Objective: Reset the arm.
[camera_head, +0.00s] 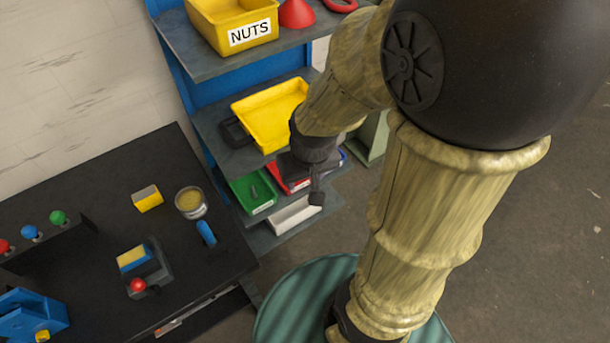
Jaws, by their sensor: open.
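My arm fills the right half of the head view, with a large black joint and mottled yellow links. It bends over to the left, and its forearm points down in front of the blue shelf unit. My gripper (316,195) is the small dark end below the black wrist, in front of the lower shelves. It is open and I see nothing held in it. Its fingers are small and partly lost against the dark wrist and the bins behind.
The blue shelf unit (180,85) holds a yellow NUTS bin (232,25), a yellow tray (268,112) and a green bin (252,192). A black table (85,205) at left carries a tin (191,202), blocks and coloured knobs. Open floor (540,240) lies at right.

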